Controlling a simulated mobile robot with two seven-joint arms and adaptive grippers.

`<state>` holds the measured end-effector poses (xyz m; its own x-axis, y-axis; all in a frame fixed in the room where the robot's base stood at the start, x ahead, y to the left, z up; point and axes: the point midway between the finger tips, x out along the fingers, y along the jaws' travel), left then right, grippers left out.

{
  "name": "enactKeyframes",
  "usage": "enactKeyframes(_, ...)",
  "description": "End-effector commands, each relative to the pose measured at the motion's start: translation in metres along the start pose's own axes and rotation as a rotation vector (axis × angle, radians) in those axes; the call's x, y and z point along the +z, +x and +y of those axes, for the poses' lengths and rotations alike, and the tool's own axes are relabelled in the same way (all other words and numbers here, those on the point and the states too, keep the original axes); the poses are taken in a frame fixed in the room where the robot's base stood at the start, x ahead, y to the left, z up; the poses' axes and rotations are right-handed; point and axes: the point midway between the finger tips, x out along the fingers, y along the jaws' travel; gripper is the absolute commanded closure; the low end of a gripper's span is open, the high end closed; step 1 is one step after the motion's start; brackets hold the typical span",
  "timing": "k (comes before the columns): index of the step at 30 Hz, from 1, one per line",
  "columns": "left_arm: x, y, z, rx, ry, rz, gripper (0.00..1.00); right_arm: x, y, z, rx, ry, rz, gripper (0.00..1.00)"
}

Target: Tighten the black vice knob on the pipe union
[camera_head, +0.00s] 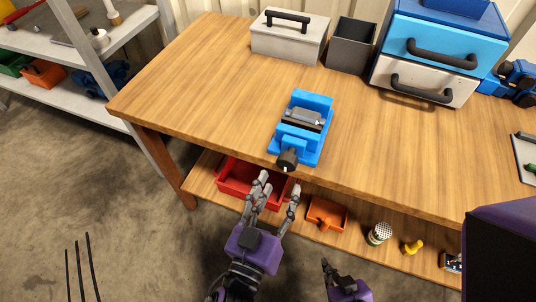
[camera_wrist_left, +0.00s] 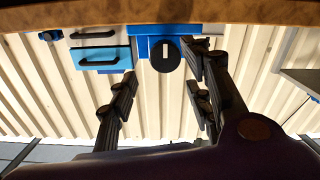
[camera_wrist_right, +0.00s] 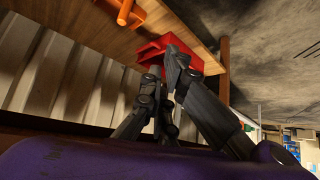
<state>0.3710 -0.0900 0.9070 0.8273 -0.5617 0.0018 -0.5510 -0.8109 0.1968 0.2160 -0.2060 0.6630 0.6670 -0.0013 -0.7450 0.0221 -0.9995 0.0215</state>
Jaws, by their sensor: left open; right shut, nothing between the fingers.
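The blue vice (camera_head: 311,142) stands near the front edge of the wooden table, with a grey pipe union (camera_head: 303,115) between its jaws. Its black knob (camera_head: 288,158) faces the front edge; the knob also shows in the left wrist view (camera_wrist_left: 166,54). My left gripper (camera_head: 279,186) is open and empty, just in front of the knob. In the left wrist view its fingers spread to either side of the knob, which lies beyond the tips, nearer the right-hand fingers; contact is not visible. My right gripper (camera_wrist_right: 172,62) is shut and empty, low in front of the table.
A grey toolbox (camera_head: 288,42), a dark open bin (camera_head: 352,46) and a blue drawer cabinet (camera_head: 432,42) stand at the back. The lower shelf holds a red bin (camera_head: 236,181), an orange bin (camera_head: 326,214) and small items. The tabletop left of the vice is clear.

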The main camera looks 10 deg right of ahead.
Motion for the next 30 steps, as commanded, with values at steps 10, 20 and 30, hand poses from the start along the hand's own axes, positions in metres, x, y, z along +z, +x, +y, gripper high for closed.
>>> enactKeyframes(10, -0.003, 0.055, -0.001, -0.001, 0.005, 0.003, 0.54, -0.01, -0.004, 0.001, 0.001, 0.002, 0.011, 1.0)
enactKeyframes(20, -0.001, 0.071, -0.001, -0.003, 0.002, 0.0, 0.54, -0.005, -0.005, 0.002, 0.0, -0.001, 0.001, 1.0)
enactKeyframes(30, -0.001, 0.071, -0.001, -0.002, 0.002, 0.0, 0.81, -0.008, -0.005, 0.002, -0.001, -0.001, 0.007, 1.0)
